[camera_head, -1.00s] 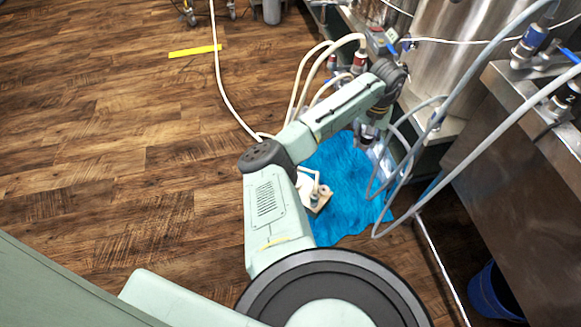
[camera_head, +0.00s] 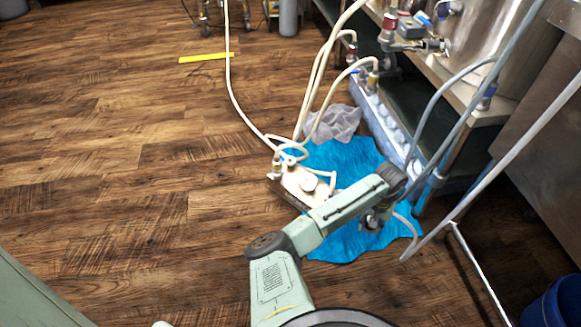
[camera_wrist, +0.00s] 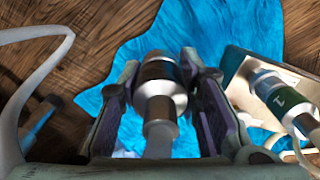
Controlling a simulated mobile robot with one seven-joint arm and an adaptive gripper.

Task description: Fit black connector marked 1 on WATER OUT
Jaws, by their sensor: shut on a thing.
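My gripper (camera_wrist: 160,88) is shut on a silver connector with a black band (camera_wrist: 157,72), with a pale hose running toward the camera. I cannot see a number on the held connector. In the head view my gripper (camera_head: 372,222) is over the right part of a blue cloth (camera_head: 340,245); the held connector is too small to make out there. A second connector with a dark green band and a light mark like a 1 (camera_wrist: 278,98) is at the right of the wrist view, apart from my gripper. No WATER OUT label is readable.
A pale plate-like unit (camera_head: 300,192) with hoses lies at the cloth's left edge. Clear plastic (camera_head: 335,122) lies behind it. Steel equipment (camera_head: 490,35) with fittings and hanging hoses stands at right. A blue bucket (camera_head: 553,305) is lower right. The wood floor left is open.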

